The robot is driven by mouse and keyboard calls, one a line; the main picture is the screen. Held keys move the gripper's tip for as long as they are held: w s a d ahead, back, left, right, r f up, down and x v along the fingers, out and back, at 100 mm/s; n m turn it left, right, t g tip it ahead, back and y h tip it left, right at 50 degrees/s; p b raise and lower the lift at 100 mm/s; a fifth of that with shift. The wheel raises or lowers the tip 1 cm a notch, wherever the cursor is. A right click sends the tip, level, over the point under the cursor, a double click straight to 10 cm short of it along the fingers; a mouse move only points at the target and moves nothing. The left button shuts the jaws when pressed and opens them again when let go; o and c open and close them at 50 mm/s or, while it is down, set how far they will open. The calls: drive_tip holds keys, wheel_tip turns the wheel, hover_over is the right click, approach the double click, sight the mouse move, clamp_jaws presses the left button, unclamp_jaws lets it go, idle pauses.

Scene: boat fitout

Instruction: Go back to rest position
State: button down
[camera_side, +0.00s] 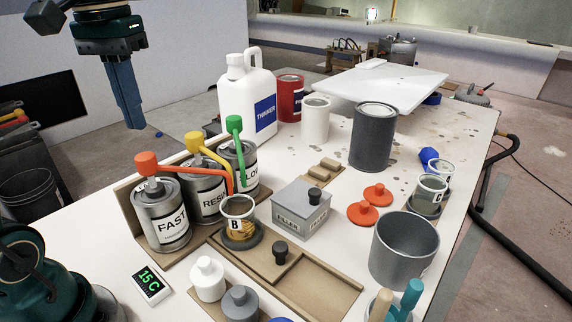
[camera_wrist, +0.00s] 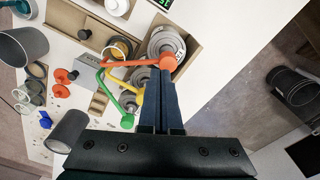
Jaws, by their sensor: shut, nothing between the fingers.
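My gripper (camera_side: 129,105) is at the upper left of the side view, raised in the air beyond the left edge of the table. Its two blue fingers are together and hold nothing. In the wrist view the shut fingers (camera_wrist: 161,90) point toward the orange-topped can. The cans with pumps stand in a wooden holder: FAST with an orange pump (camera_side: 148,163), RESIN with a yellow pump (camera_side: 193,142) and a can with a green pump (camera_side: 234,125). My gripper touches none of them in the side view.
The white worktable also bears a thinner jug (camera_side: 262,105), cup B (camera_side: 238,208) on a round base, a grey filler box (camera_side: 301,208), a dark grey can (camera_side: 373,137) and a grey pot (camera_side: 404,249). A black bin (camera_side: 27,192) stands on the floor at left. The air around my gripper is clear.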

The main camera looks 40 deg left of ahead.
drive_tip(key=s+d+f+m+t, duration=0.4)
drive_tip(key=d+f+m+t, duration=0.1)
drive_tip(key=d+f, duration=0.4)
drive_tip(key=shift+s+f, duration=0.35)
drive_tip(key=shift+f, duration=0.05)
